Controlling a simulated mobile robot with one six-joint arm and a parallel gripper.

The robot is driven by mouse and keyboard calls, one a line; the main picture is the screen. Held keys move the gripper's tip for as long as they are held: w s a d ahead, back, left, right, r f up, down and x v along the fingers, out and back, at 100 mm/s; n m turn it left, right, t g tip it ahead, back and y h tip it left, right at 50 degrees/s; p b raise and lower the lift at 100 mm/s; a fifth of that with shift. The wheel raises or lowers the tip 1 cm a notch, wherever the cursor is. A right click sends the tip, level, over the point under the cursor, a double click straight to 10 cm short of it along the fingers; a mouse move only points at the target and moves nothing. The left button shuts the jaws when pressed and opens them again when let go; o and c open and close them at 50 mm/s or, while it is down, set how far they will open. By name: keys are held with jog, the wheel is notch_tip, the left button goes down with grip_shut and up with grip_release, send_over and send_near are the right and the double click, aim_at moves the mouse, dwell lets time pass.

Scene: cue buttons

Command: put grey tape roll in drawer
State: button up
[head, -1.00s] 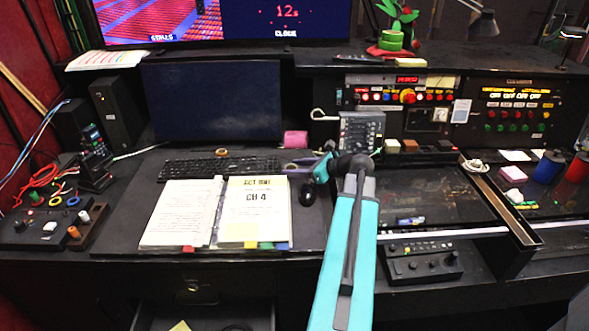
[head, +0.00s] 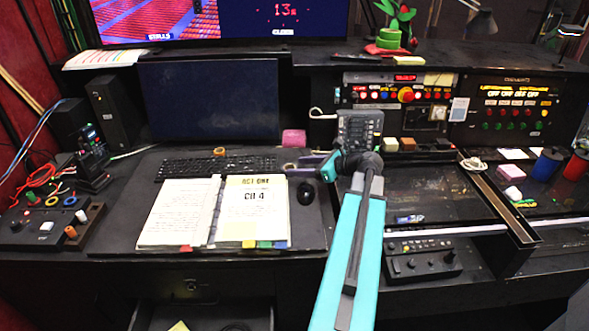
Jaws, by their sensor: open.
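My gripper (head: 305,163) is at the back right of the desk, beyond the black mouse, with its fingers pointing left. It is open and looks empty. A small greyish round thing (head: 290,168) lies at its fingertips, right of the keyboard. It may be the grey tape roll, but it is too small to be sure, and I cannot tell if the fingers touch it. The drawer (head: 152,314) stands pulled open below the desk front at the bottom. A yellow slip and a dark round item lie in it, partly cut off by the picture edge.
A keyboard (head: 205,167), an open binder (head: 215,212) and a mouse (head: 306,192) cover much of the desk. An orange ring (head: 219,151) sits by the keyboard.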

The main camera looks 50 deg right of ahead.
jog(key=b+v, duration=0.1)
jog(key=v, duration=0.7)
jog(key=shift+s+r, duration=0.15)
jog(key=shift+s, duration=0.15)
jog(key=shift+o, duration=0.2)
jog(key=shift+w+d, duration=0.1)
jog(key=shift+w+n+g, duration=0.4)
jog(key=shift+w+g, duration=0.1)
jog(key=w+n+g, duration=0.1)
jog(key=w+r+g+b, duration=0.1)
jog(key=w+g, duration=0.1)
jog(key=w+n+g+y, duration=0.1)
jog(key=shift+w+r+n+g, duration=0.3)
jog(key=shift+r+g, duration=0.05)
jog(key=shift+g, duration=0.05)
jog(key=w+r+n+g+h+b, duration=0.1)
jog(key=w+r+g+h, duration=0.1)
jog(key=r+g, duration=0.3)
notch_tip(320, 180, up, 3)
jog(key=shift+w+f+b, duration=0.1)
jog(key=shift+w+b, duration=0.2)
jog(key=shift+w, duration=0.3)
jog(key=shift+p+x, duration=0.5)
jog(key=shift+x, duration=3.75)
